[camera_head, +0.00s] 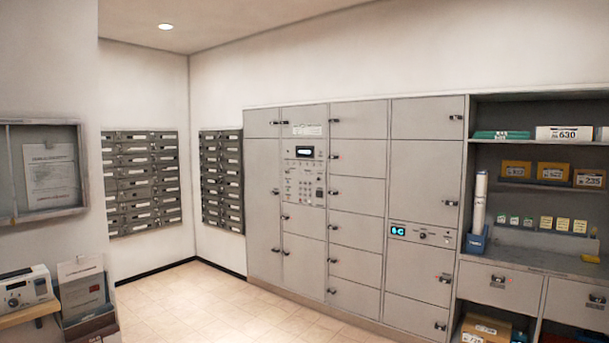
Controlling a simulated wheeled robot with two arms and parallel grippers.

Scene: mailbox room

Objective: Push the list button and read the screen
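A control panel (305,172) is set into the grey locker wall in the middle of the view. It has a small lit screen (304,151) near its top, with text too small to read. Below the screen are a row of small buttons and a keypad (306,190). A second, narrow panel (423,235) sits lower and to the right, with a cyan display (397,231) that appears to read "6-C" and small round controls beside it. I cannot tell which control is the list button. Neither of my grippers is in view.
Open shelves (537,185) with boxes and labels stand at the right, above drawers. Dark mail slots (141,182) are on the far walls. A white device (26,290) rests on a wooden shelf at the left. The tiled floor (205,308) before the lockers is clear.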

